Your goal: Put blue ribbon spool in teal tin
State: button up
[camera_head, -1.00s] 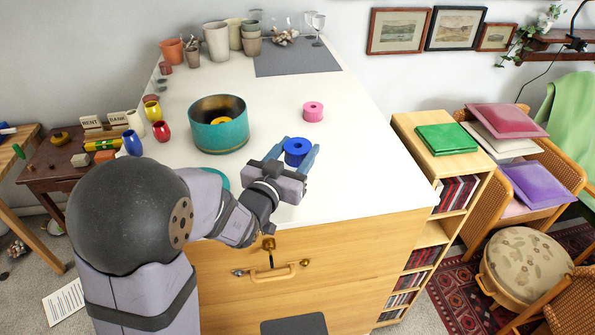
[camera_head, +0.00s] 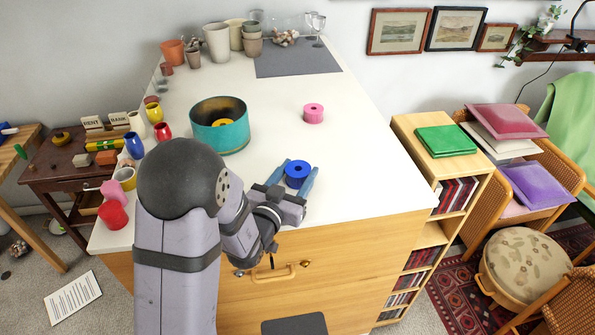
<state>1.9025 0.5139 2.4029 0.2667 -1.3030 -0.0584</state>
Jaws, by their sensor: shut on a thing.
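The blue ribbon spool (camera_head: 297,177) sits between the fingers of my gripper (camera_head: 297,180), near the front edge of the white top. My gripper is shut on it, one finger on each side. I cannot tell whether the spool touches the surface. The round, open teal tin (camera_head: 222,137) stands behind and to the left of my gripper, apart from it. A yellow spool (camera_head: 228,124) shows inside the tin; the rest of its floor is partly hidden by the wall.
A pink spool (camera_head: 313,113) stands right of the tin. Small coloured vases, with a red one (camera_head: 162,131), and cups line the left edge. Pots (camera_head: 216,42) and glasses stand at the back near a grey mat (camera_head: 297,61). The top between tin and gripper is clear.

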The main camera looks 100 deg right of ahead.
aim_at(294, 177)
jog(key=shift+f, duration=0.2)
jog(key=o, duration=1)
jog(key=shift+o, duration=0.2)
jog(key=shift+w+a+f+b, duration=0.1)
jog(key=shift+w+a+b, duration=0.15)
jog(key=shift+a+b, duration=0.1)
jog(key=shift+b+v, duration=0.75)
jog(key=shift+v, duration=0.75)
jog(key=shift+r+p, duration=0.35)
jog(key=shift+p, duration=0.4)
jog(key=shift+a+p, duration=0.1)
jog(key=shift+p, duration=0.75)
jog(key=shift+w+r+p, duration=0.1)
jog(key=shift+p, duration=0.35)
